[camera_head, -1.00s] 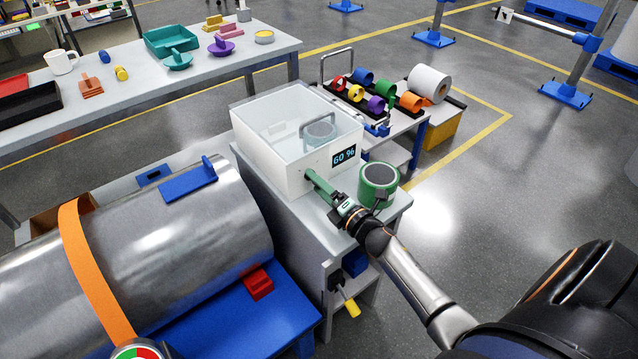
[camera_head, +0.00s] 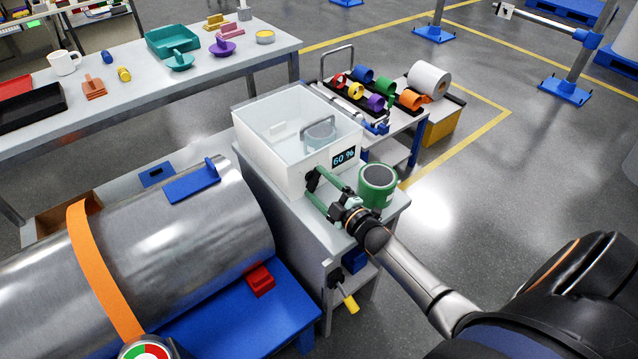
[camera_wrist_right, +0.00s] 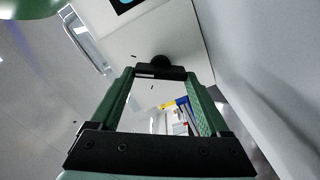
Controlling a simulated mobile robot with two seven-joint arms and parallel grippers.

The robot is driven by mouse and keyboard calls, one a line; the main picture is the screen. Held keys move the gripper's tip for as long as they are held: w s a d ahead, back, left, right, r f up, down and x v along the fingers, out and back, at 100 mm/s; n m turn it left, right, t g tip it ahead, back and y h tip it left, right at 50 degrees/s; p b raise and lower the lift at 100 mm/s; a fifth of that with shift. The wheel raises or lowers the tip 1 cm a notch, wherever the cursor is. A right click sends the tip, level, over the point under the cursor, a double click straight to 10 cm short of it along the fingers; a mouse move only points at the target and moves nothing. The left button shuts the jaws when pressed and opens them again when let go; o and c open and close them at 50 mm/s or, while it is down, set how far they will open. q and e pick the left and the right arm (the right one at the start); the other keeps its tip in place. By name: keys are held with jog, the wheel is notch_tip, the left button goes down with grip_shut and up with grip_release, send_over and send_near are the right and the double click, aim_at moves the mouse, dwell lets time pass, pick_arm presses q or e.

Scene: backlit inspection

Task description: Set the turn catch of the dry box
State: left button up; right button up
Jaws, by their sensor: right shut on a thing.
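The dry box (camera_head: 266,148) is a white, translucent box with a clear lid and a display (camera_head: 344,158) reading 60 %. It stands on a grey cabinet. Its black turn catch (camera_head: 313,178) is on the front wall below and left of the display. My right gripper (camera_head: 325,182) is at that wall. In the right wrist view its green fingers (camera_wrist_right: 160,82) are apart, one at each end of the catch's dark bar (camera_wrist_right: 160,72), gripping it. The bar lies crosswise between the fingertips there, with a round black hub behind it. My left gripper is not in view.
A green canister (camera_head: 378,187) stands right beside my right gripper on the cabinet top (camera_head: 270,190). A large metal drum (camera_head: 180,240) with an orange strap lies at left. A trolley with colored rolls (camera_head: 384,88) stands behind the box.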

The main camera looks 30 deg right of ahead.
jog(key=shift+m, duration=0.6)
jog(key=o, duration=1.2)
jog(key=s, duration=0.4)
jog(key=s+p, duration=0.1)
jog(key=s, duration=0.3)
jog(key=s+d, duration=0.1)
jog(key=s, duration=0.3)
jog(key=shift+s, duration=0.3)
